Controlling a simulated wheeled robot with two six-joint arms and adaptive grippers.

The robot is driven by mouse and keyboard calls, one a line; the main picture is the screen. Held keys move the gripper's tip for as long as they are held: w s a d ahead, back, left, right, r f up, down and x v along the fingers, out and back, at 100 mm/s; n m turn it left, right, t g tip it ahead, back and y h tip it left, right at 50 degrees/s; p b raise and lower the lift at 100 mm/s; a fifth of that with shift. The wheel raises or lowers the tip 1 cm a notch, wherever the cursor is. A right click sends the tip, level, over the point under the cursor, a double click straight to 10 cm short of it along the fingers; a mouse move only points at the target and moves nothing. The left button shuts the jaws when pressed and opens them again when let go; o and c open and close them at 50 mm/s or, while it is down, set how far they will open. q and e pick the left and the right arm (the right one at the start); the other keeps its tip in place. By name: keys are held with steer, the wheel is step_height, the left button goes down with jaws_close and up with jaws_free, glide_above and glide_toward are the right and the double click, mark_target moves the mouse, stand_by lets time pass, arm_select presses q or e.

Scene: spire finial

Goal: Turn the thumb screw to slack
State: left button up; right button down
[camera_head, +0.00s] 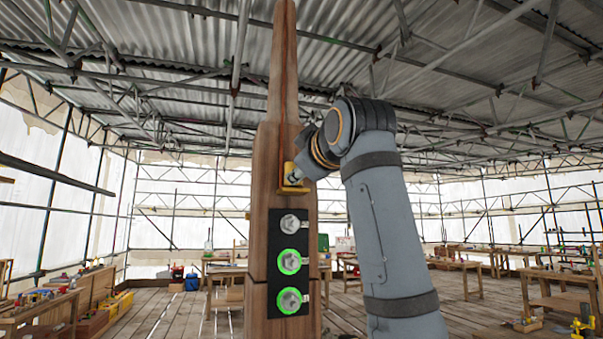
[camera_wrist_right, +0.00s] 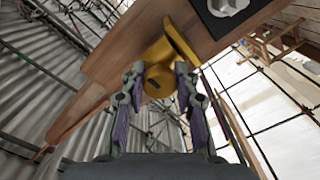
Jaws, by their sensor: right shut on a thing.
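The wooden spire (camera_head: 268,150) stands upright in the middle of the head view. A yellow plate (camera_head: 287,189) sits on its front face, and its edge also shows in the right wrist view (camera_wrist_right: 182,42). A yellow rounded piece (camera_wrist_right: 158,72), which looks like the thumb screw, stands out from the plate. My right gripper (camera_wrist_right: 157,80) is shut on this yellow piece, one finger on each side. In the head view my right gripper (camera_head: 294,173) points left at the plate and covers most of the screw. The screw's turn angle cannot be told. My left gripper is out of view.
Below the plate, a black panel (camera_head: 274,268) carries three grey knobs. The top knob (camera_head: 290,224) has no lit ring; the middle (camera_head: 289,262) and bottom (camera_head: 289,301) knobs have green rings. Workbenches (camera_head: 560,290) stand far off at the sides, with open plank floor between.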

steer(key=n, duration=0.4)
steer(key=shift+n+b, duration=0.3)
steer(key=shift+b, duration=0.1)
steer(key=n, duration=0.4)
steer(key=shift+n+b, duration=0.3)
steer(key=n, duration=0.4)
steer(key=shift+f+b, duration=0.1)
steer(key=shift+b, duration=0.2)
steer(key=shift+n, duration=2.1)
steer(key=c, duration=1)
jaws_free()
